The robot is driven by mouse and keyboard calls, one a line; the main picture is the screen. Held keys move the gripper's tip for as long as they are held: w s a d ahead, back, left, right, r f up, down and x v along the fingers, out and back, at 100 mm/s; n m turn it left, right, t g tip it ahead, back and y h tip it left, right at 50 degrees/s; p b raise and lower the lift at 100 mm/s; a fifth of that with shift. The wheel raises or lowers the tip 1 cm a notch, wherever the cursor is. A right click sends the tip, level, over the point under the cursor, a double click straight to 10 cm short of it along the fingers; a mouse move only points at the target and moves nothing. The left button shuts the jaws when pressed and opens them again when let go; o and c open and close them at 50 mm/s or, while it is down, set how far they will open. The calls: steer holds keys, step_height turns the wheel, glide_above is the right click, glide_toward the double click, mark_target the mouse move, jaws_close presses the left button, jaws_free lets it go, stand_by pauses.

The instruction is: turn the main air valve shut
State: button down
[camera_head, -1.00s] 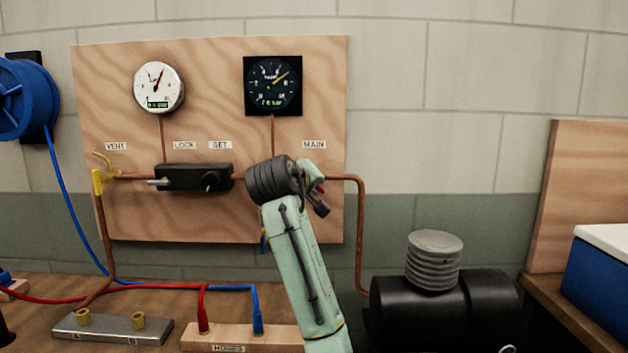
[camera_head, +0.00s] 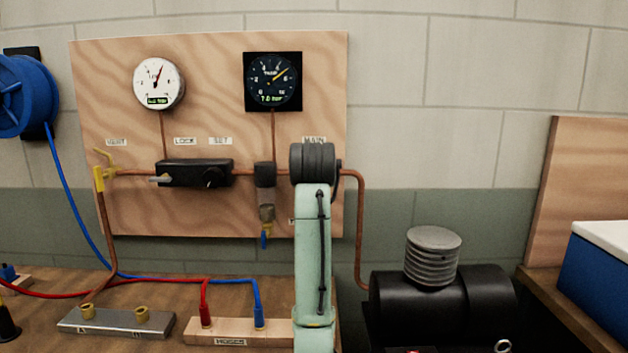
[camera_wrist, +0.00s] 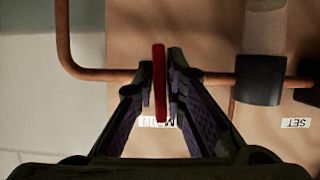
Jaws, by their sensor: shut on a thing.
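The red handle (camera_wrist: 159,82) under the MAIN label is the main valve's handle. In the wrist view it stands as a narrow red bar across the line of the copper pipe (camera_wrist: 95,74). My gripper (camera_wrist: 160,88) is shut on it, with one dark finger on each side. The MAIN label (camera_head: 314,140) shows in the head view just above my wrist; the wrist view shows it partly covered by my fingers. In the head view my own arm hides the valve and my fingers. The valve body is also hidden.
The wooden panel (camera_head: 110,75) carries a white gauge (camera_head: 158,83), a black tank gauge (camera_head: 272,81) reading about 7 bar, a black regulator (camera_head: 194,173) and a filter bowl (camera_head: 265,195). A black compressor (camera_head: 400,305) stands lower right. Hoses cross the bench at left.

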steer(key=shift+r, duration=0.1)
stand_by(0.3)
steer(key=c, duration=1.7)
jaws_free()
steer(key=v, duration=1.2)
steer(key=shift+d, duration=0.15)
steer(key=shift+s, duration=0.1)
